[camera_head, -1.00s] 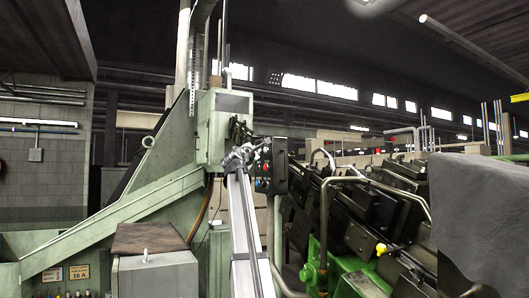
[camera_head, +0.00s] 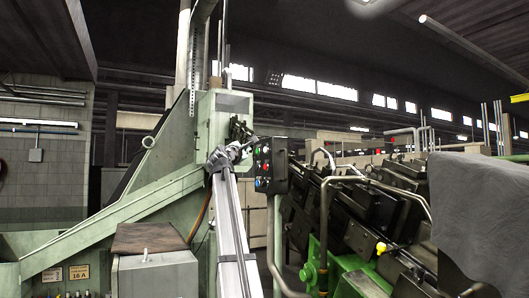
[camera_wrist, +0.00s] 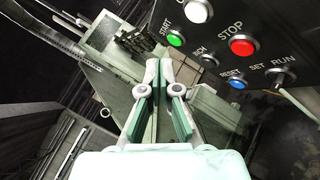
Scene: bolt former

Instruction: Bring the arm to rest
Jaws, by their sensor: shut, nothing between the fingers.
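My gripper (camera_head: 237,150) is at the end of my arm in the head view, just left of the black control panel (camera_head: 267,183). In the wrist view my gripper (camera_wrist: 161,75) shows two pale fingers with dark green pads. It is shut, and nothing is held in it. The control panel (camera_wrist: 262,72) fills the upper right of the wrist view. Its green START button (camera_wrist: 176,40), red STOP button (camera_wrist: 242,47) and blue RESET button (camera_wrist: 237,84) are unobstructed. My gripper appears apart from the buttons.
A pale green machine (camera_head: 130,215) with a sloped side stands left and behind my arm. To the right are dark machine blocks (camera_head: 370,205), bent pipes (camera_head: 327,215) and a grey cover (camera_head: 475,205). A grey cabinet (camera_head: 158,275) stands at the lower left.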

